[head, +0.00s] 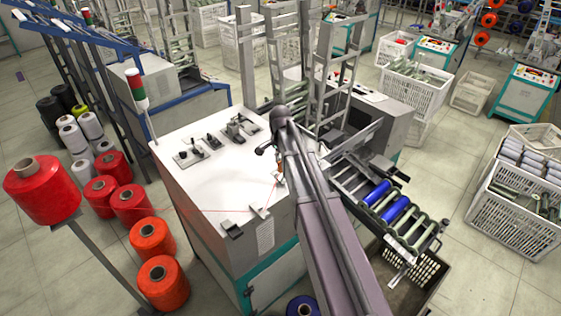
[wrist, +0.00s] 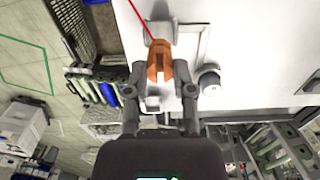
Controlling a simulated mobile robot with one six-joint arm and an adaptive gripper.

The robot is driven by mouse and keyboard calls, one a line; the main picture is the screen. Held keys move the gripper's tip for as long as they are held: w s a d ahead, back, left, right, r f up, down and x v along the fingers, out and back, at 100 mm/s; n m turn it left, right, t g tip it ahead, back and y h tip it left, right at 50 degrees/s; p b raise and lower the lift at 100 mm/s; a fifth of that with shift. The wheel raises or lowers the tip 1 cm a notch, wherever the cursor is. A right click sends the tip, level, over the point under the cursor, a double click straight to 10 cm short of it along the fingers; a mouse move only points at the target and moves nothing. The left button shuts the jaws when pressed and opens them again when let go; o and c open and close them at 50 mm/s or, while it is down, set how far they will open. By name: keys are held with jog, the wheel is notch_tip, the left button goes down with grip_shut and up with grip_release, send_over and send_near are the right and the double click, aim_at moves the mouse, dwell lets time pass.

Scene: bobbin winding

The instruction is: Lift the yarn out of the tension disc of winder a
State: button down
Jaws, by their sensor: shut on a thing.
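My gripper (wrist: 158,62) has its orange tips together with the red yarn (wrist: 140,18) running into them; the pinch itself is hidden. In the head view, the orange tips of my gripper (head: 280,171) show beside my arm, above the right side of the white top of winder a (head: 215,165). The yarn crosses from the red cone (head: 40,188) on its stand at left, low past the small grey brackets (head: 260,211), and up to the tips. In the wrist view, a grey bracket (wrist: 178,27) lies just beyond the tips and a round grey knob (wrist: 208,80) is to their right. I cannot tell which part is the tension disc.
Small metal fittings (head: 193,152) stand on the back of the winder top. A rack with blue and green bobbins (head: 378,193) is to the right, above a dark crate (head: 425,268). Orange and red cones (head: 152,238) stand on the floor at left.

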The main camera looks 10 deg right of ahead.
jog(key=shift+r, duration=0.2)
jog(key=shift+r+p, duration=1.25)
jog(key=shift+p, duration=0.2)
